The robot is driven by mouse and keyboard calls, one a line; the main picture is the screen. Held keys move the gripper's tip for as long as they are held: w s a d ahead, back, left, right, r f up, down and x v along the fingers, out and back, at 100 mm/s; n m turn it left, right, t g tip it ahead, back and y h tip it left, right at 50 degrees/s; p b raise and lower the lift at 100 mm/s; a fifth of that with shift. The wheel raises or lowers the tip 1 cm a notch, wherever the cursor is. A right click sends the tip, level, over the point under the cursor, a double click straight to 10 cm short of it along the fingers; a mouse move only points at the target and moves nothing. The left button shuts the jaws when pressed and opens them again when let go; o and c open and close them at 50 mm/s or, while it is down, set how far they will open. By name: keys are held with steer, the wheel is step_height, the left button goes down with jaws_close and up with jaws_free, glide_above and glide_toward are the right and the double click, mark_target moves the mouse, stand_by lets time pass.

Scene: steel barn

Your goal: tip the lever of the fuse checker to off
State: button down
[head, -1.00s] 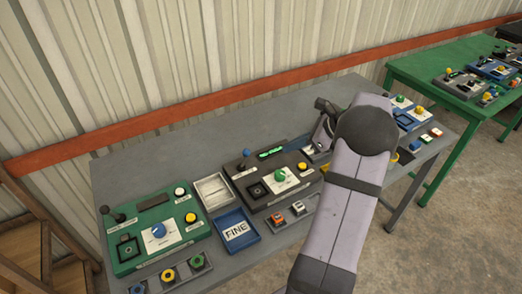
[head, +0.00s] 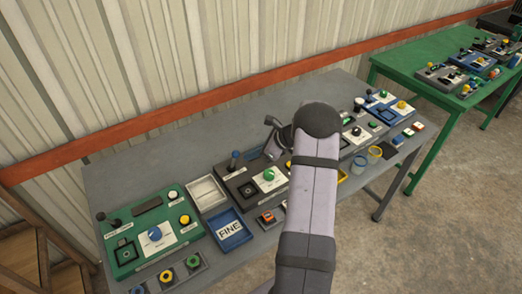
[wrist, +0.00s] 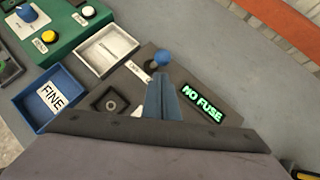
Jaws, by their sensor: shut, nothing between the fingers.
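The fuse checker (head: 237,187) is a dark grey panel on the grey bench; it also shows in the wrist view (wrist: 135,80). Its lever (head: 235,155) has a blue ball knob at the panel's back left; the wrist view shows the knob (wrist: 162,57) with small labels beside it, too small to read surely. The display (wrist: 202,103) glows green with "NO FUSE". My gripper (wrist: 161,78) is shut and empty, its fingertips close to the knob in the picture; whether they touch I cannot tell. In the head view my arm hides part of the panel.
Left of the checker are a white tray (head: 207,193), a blue tray marked FINE (head: 230,230) and a green panel (head: 125,250) with its own black-knobbed lever. More panels stand at the right. The bench behind the checker (head: 170,160) is clear.

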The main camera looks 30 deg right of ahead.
steer(key=shift+w+a, duration=0.35)
steer(key=shift+w, duration=0.25)
steer(key=shift+a+r+h, duration=0.25)
steer(key=shift+a+h, duration=0.25)
steer(key=shift+a, duration=0.1)
steer(key=shift+a+r+n, duration=0.1)
steer(key=shift+n, duration=0.2)
steer(key=shift+a+r+n+h+b, duration=0.15)
steer(key=shift+a+n+h+b, duration=0.15)
steer(key=shift+a+h+b, duration=0.95)
steer(key=shift+a+r+n+h+b, duration=0.25)
steer(key=shift+a+h+b, duration=0.35)
steer(key=shift+a, duration=1.1)
steer(key=shift+f, duration=0.1)
steer(key=shift+r+p, duration=0.8)
steer(key=shift+s, duration=0.1)
